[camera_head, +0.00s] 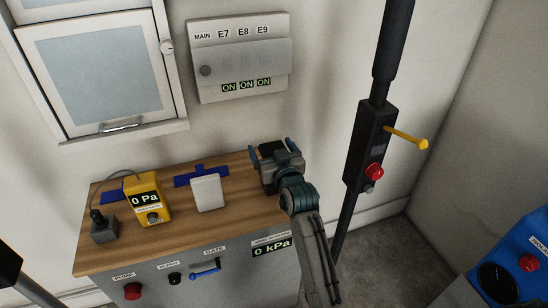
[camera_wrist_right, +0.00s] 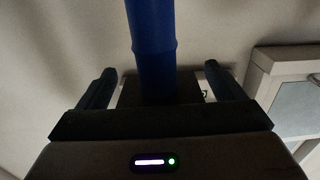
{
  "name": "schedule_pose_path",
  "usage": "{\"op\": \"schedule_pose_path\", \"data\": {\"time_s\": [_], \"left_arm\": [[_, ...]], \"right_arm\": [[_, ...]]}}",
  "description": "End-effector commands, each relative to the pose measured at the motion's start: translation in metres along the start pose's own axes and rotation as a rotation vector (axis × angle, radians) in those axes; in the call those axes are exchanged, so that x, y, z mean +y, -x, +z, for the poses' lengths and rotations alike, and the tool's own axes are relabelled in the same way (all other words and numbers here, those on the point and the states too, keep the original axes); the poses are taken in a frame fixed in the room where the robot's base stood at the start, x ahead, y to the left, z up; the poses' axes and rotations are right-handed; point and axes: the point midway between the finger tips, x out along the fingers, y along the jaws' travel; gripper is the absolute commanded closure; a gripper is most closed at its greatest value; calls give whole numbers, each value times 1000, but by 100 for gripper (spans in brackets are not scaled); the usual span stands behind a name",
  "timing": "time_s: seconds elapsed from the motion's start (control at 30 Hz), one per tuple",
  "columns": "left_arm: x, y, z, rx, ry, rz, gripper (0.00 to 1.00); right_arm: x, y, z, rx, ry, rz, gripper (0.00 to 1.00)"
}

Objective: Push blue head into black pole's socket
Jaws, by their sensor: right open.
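The black pole (camera_head: 394,50) stands slightly tilted right of the counter and carries a black box (camera_head: 371,145). I cannot make out a socket on it. My right gripper (camera_head: 272,149) is open above the counter's right end, left of the pole and apart from it. In the right wrist view, a blue cylinder (camera_wrist_right: 150,45) shows between the spread fingers of my right gripper (camera_wrist_right: 155,85). I cannot tell whether it is the blue head or whether it touches the gripper. My left gripper is not in view.
The wooden counter (camera_head: 235,205) holds a yellow gauge (camera_head: 149,199), a white block (camera_head: 208,193), flat blue pieces (camera_head: 187,181) and a small joystick (camera_head: 102,226). A yellow handle (camera_head: 408,138) sticks out from the pole's box. A blue machine (camera_head: 515,262) stands at lower right.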

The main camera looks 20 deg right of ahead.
Motion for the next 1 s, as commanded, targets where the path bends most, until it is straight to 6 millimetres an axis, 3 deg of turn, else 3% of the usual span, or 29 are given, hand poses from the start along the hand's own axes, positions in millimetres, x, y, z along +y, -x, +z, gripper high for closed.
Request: {"op": "schedule_pose_path", "data": {"time_s": [0.1, 0.3, 0.37, 0.67, 1.0], "left_arm": [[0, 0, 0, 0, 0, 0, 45], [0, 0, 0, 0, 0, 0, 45], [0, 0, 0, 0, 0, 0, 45], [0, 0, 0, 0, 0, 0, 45], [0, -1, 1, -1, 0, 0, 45]], "right_arm": [[0, 0, 0, 0, 0, 0, 13], [0, 0, 0, -1, 0, 0, 52], [0, 0, 0, -1, 0, 0, 61], [0, 0, -6, 1, 0, 0, 61], [0, 0, -69, 5, 0, 0, 61]]}}
